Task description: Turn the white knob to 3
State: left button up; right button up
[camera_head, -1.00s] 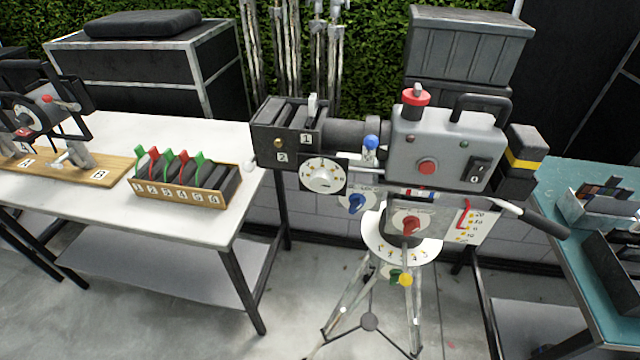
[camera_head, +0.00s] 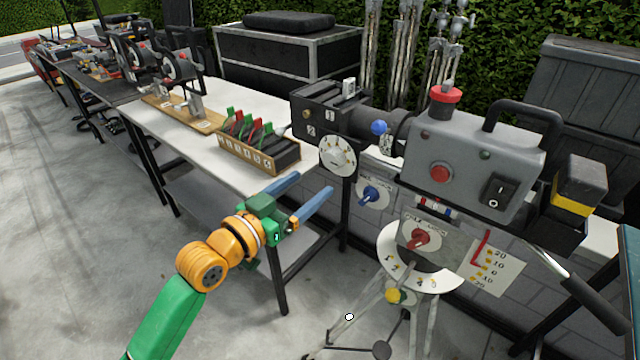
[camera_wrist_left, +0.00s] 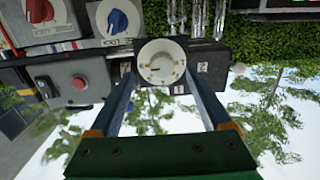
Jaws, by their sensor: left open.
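The white knob (camera_head: 338,155) is a round dial with marks around its face, on the front of the camera rig below its dark box. In the left wrist view the white knob (camera_wrist_left: 161,62) shows upside down, ahead of my fingers and near the middle. My left gripper (camera_head: 308,192) is open and empty, in front of the knob and lower left of it in the head view. In the left wrist view its two blue fingers (camera_wrist_left: 160,95) are spread, one at each side below the knob. The dial marks are too small to read. My right gripper is not in view.
A blue knob (camera_head: 370,195) sits just below right of the white one, and a red knob (camera_head: 421,238) lower right. The grey camera body (camera_head: 470,150) stands on a tripod. A white table (camera_head: 215,100) holds a wooden tray of numbered slots (camera_head: 258,158) at left.

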aim_at(330, 162)
pick_arm(q)
jog(key=shift+h, duration=0.4)
jog(key=w, duration=0.1)
jog(key=w+d+p, duration=0.1)
jog(key=w, duration=0.1)
jog(key=w+d+r, duration=0.1)
jog(key=w, duration=0.1)
jog(key=shift+w+d, duration=0.15)
jog(key=shift+d, duration=0.1)
jog(key=shift+w+d, duration=0.25)
jog(key=shift+d, duration=0.35)
jog(key=shift+s+r, duration=0.1)
jog(key=shift+s, duration=0.05)
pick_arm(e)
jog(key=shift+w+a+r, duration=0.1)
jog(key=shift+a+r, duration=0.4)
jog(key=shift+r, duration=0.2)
pick_arm(q)
jog(key=shift+a, duration=0.15)
jog(key=c, duration=0.5)
grip_shut()
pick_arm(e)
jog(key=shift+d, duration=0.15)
